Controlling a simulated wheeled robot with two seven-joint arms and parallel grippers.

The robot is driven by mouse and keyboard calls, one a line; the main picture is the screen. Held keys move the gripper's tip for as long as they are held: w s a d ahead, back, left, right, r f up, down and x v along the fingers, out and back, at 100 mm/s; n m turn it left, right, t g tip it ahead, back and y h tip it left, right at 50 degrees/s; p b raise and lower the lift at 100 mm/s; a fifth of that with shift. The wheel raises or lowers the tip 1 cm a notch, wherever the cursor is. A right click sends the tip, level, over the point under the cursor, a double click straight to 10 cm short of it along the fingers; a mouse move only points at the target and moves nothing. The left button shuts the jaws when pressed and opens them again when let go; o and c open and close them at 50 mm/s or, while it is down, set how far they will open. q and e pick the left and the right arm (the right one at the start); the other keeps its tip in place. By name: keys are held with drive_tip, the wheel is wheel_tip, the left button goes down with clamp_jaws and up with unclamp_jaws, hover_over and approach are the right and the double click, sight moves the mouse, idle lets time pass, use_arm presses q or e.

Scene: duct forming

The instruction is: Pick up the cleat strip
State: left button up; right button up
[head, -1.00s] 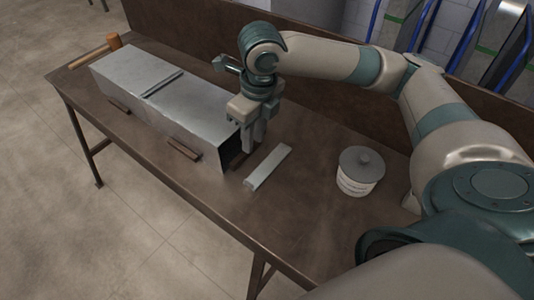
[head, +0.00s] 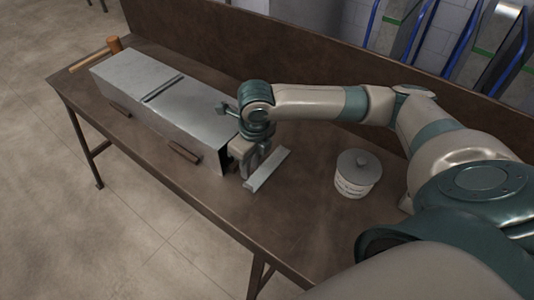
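The cleat strip (head: 268,170) is a thin light-grey metal bar lying on the brown workbench, just beyond the open end of the duct. My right gripper (head: 246,173) points down at the strip's left side, low over the bench. Its fingers are close to the strip or overlap it in the picture. I cannot tell whether they touch it or how far apart they are. My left gripper is not in view.
A long grey sheet-metal duct (head: 160,100) lies on the bench (head: 215,193), with brown blocks (head: 184,151) along its near side. A mallet (head: 114,44) lies at the far left. A lidded white tub (head: 354,178) stands right of the strip. A raised board backs the bench.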

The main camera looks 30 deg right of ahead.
sight(249, 185)
drive_tip(key=shift+w+f, duration=0.1)
drive_tip(key=shift+f, duration=0.85)
drive_tip(key=shift+a, duration=0.1)
drive_tip(key=shift+a+f+p, duration=0.15)
drive_tip(key=shift+f+p, duration=0.35)
drive_tip(key=shift+f, duration=0.05)
drive_tip(key=f+p, duration=0.1)
drive_tip(key=f, duration=0.2)
drive_tip(key=shift+a, duration=0.2)
drive_tip(key=shift+f, duration=0.5)
clamp_jaws()
